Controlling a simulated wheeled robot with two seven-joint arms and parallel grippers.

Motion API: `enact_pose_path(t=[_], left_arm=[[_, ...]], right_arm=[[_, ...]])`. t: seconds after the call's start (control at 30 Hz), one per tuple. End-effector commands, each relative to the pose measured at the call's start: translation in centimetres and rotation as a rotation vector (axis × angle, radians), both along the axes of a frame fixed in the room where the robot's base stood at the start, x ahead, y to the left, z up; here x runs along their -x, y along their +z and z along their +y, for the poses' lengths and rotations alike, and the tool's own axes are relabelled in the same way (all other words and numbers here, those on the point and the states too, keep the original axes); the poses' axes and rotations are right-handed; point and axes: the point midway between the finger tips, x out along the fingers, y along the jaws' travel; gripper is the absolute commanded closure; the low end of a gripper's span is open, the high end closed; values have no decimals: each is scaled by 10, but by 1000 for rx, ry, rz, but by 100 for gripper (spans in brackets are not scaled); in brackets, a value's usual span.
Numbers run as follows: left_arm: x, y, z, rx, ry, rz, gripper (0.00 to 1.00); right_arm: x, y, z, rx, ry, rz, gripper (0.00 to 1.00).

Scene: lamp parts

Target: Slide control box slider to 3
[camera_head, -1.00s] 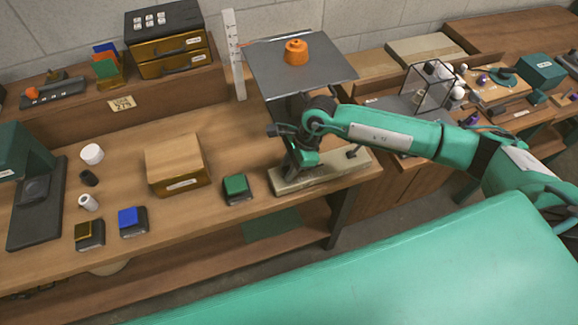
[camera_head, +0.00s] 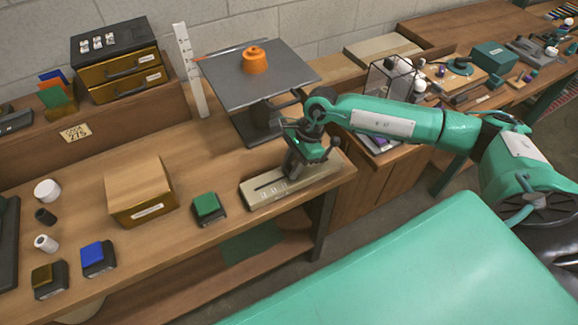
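The control box (camera_head: 262,197) is a flat beige box with a dark slot along its top and small pale marks on its front part. It lies near the right front corner of the wooden bench. My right gripper (camera_head: 297,172) reaches down from the green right arm onto the middle of the box's slot. The gripper body hides the slider and the fingertips, so I cannot tell whether they are shut on it. My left gripper is not in view.
A dark stand with a grey plate (camera_head: 228,84) and an orange knob (camera_head: 254,60) rises just behind the arm. A green button block (camera_head: 208,207) and a wooden box (camera_head: 139,191) lie left of the control box. The bench's front edge is close.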

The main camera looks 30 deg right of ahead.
Motion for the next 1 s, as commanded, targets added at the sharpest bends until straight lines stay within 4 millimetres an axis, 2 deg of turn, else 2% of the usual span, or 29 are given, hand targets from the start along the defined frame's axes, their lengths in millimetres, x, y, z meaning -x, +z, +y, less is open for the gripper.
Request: enact_pose_path(t=[0.03,0.1,0.4,0.53,0.73,1.0], left_arm=[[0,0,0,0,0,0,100],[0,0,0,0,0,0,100],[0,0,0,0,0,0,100],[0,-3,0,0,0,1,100],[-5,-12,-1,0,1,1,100],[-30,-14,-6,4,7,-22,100]], right_arm=[[-2,1,-4,7,-4,-3,67],[-1,1,-3,6,-4,-2,53],[-1,1,-2,4,-3,-2,53],[-2,10,-7,4,-4,-5,53],[-3,45,-23,5,-4,-8,53],[-3,100,-46,5,-5,-5,53]])
